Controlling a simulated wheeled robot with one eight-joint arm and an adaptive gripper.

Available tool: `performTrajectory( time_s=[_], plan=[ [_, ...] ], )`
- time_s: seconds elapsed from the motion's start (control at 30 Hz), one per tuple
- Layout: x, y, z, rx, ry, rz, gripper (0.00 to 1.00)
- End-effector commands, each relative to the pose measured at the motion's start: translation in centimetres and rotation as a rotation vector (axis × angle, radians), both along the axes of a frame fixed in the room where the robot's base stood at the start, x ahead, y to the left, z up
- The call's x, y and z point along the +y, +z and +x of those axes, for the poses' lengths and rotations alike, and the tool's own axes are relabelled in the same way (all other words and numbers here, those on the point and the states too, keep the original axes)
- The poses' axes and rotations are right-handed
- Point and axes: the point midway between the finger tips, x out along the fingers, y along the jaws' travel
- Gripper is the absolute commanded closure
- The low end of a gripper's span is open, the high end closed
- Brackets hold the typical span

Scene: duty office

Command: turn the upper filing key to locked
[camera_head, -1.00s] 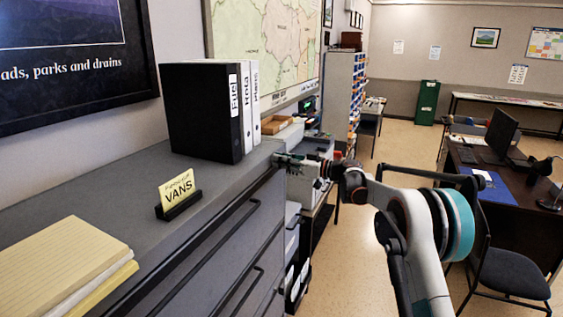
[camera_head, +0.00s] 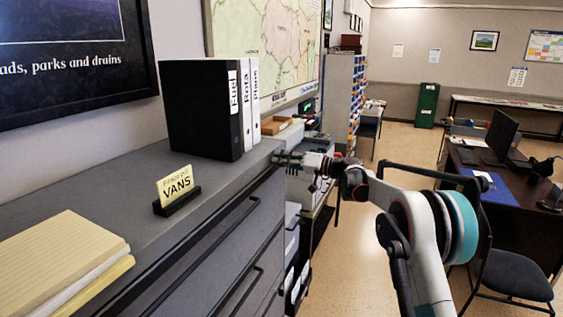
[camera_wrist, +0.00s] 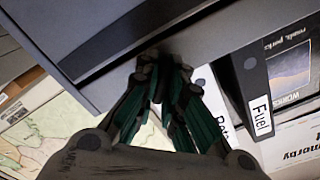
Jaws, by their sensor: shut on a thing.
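The grey filing cabinet (camera_head: 225,245) runs along the left of the head view, with black drawer handles on its front. My gripper (camera_head: 278,158) is at the far upper corner of that front, just below the top edge. In the wrist view my gripper (camera_wrist: 165,65) has its green-padded fingers converging against the dark cabinet edge. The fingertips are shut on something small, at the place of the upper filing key. The key itself is hidden by the fingers, so its angle cannot be seen.
Binders (camera_head: 212,108) stand on the cabinet top near my gripper. A printer (camera_head: 311,160) stands just beyond the cabinet. A chair (camera_head: 512,272) and desk are at the right, with open floor between.

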Motion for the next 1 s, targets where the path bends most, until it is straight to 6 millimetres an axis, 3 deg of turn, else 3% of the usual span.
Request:
performTrajectory(
  time_s=[0.6,1.0],
  plan=[
    [-0.15,-0.23,0.17,0.532,-0.002,0.193,1.0],
    [-0.16,-0.31,0.19,0.74,-0.002,0.269,1.0]
  ],
)
